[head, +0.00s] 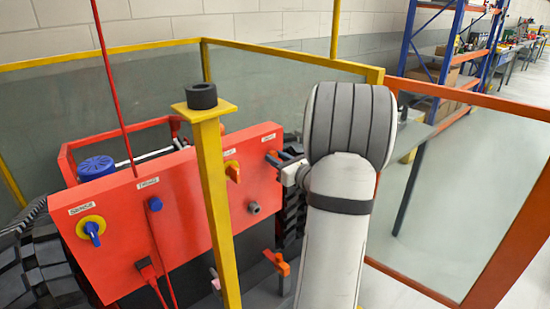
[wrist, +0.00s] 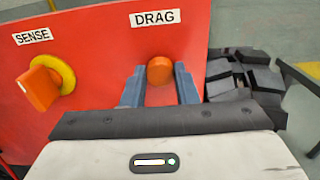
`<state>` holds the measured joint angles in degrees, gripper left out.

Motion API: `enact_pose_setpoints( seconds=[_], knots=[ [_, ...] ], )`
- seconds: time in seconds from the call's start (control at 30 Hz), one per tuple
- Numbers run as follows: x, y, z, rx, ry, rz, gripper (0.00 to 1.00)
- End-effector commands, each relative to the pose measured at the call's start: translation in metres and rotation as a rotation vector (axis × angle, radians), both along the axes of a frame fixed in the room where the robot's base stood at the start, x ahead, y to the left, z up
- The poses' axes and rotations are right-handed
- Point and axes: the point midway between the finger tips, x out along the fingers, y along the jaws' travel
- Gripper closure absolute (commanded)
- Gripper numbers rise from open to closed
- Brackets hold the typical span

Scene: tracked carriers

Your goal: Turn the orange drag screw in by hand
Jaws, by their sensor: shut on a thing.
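The orange drag screw (wrist: 160,71) sticks out of the red panel (wrist: 100,75), just below the white DRAG label (wrist: 155,18). In the wrist view my gripper (wrist: 160,77) has its two blue-grey fingers on either side of the screw head, shut on it. In the head view my gripper (head: 287,162) reaches the upper right end of the panel (head: 190,200) from the right. How deep the screw sits I cannot tell.
Left of the screw is an orange SENSE knob (wrist: 40,88) on a yellow ring. A yellow post (head: 215,200) with a black cap stands before the panel. Black tracks (wrist: 235,80) lie right of it. An orange lever (head: 277,262) hangs below. Yellow and orange framed screens surround the place.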

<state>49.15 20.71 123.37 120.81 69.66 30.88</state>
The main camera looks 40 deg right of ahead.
Motion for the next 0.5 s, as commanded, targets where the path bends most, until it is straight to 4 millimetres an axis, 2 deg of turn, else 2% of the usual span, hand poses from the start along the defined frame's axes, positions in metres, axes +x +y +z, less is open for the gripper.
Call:
enact_pose_setpoints(
  seconds=[0.13, 0.5],
  knots=[
    [-0.0001, -0.0001, 0.0072, 0.151, 0.015, -0.001, 0.9],
    [-0.0002, 0.0001, 0.0069, 0.667, 0.056, -0.002, 0.9]
  ],
)
